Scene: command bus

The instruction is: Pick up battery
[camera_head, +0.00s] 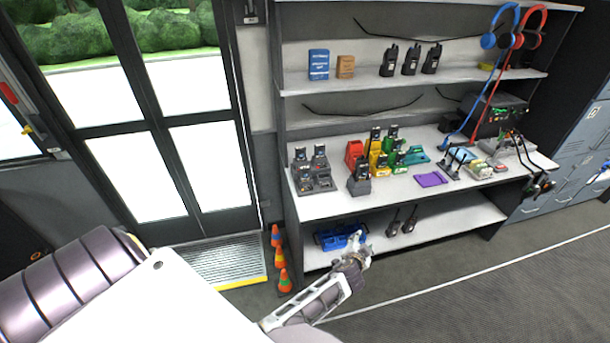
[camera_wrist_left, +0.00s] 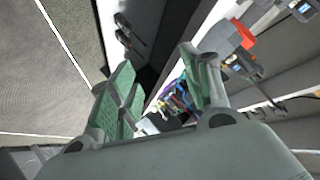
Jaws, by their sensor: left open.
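No battery can be told apart for certain; small dark units stand in colored chargers (camera_head: 380,158) and in a grey charger block (camera_head: 312,172) on the desk shelf. My left gripper (camera_head: 356,250) is in front of the lower shelf, beside a blue bin (camera_head: 336,236) whose contents are too small to name. In the left wrist view its green-padded fingers (camera_wrist_left: 160,88) are spread, with nothing held between them. Colorful items (camera_wrist_left: 180,98) show beyond the fingers. My right gripper does not show.
A purple cloth (camera_head: 431,179) lies on the desk. Orange cones (camera_head: 280,262) stand left of the shelf unit, near the door step (camera_head: 215,262). The floor (camera_head: 480,285) in front is clear.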

